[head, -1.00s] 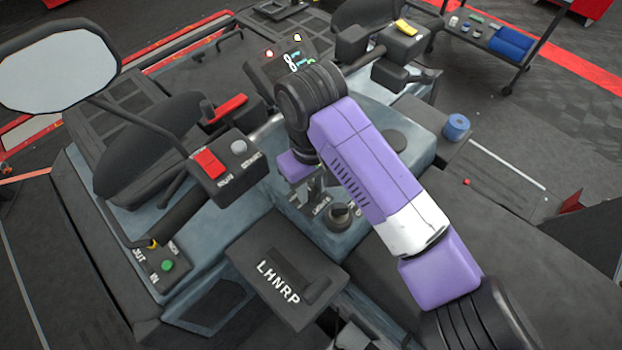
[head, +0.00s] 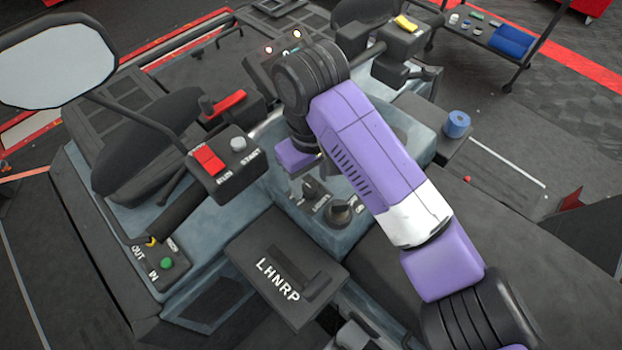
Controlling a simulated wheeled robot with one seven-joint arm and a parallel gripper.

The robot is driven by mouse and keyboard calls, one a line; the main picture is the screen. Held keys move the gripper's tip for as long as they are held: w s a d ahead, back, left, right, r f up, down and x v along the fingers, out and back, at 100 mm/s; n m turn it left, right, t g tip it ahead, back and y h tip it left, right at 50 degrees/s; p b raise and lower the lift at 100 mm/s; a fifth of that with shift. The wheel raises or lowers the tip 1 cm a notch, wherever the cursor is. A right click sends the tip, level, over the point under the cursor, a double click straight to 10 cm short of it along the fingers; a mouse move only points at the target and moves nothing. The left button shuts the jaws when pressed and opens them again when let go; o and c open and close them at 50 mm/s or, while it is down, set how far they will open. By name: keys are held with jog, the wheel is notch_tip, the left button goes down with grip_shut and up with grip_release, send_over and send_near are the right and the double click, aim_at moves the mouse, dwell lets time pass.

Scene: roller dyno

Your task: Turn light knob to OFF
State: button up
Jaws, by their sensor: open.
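The light knob (head: 310,191) is a small dark knob on the blue-grey console, beside a white label that appears to read LIGHTS. Its exact pointer position is too small to tell. My gripper (head: 296,188) hangs under the purple wrist, just to the left of the knob, pointing down at the console. Its fingers are open and partly hidden by the wrist; nothing shows between them. I cannot tell whether a finger touches the knob.
A larger round knob (head: 341,213) sits close to the right. A black LHNRP shifter box (head: 285,272) is in front. A RUN/START switch box (head: 224,170) on the handlebar stands to the left. The dash (head: 274,62) lies behind my wrist.

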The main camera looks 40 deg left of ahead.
aim_at(311, 188)
notch_tip(311, 188, up, 6)
jog(key=shift+f, duration=0.1)
dwell(0.7)
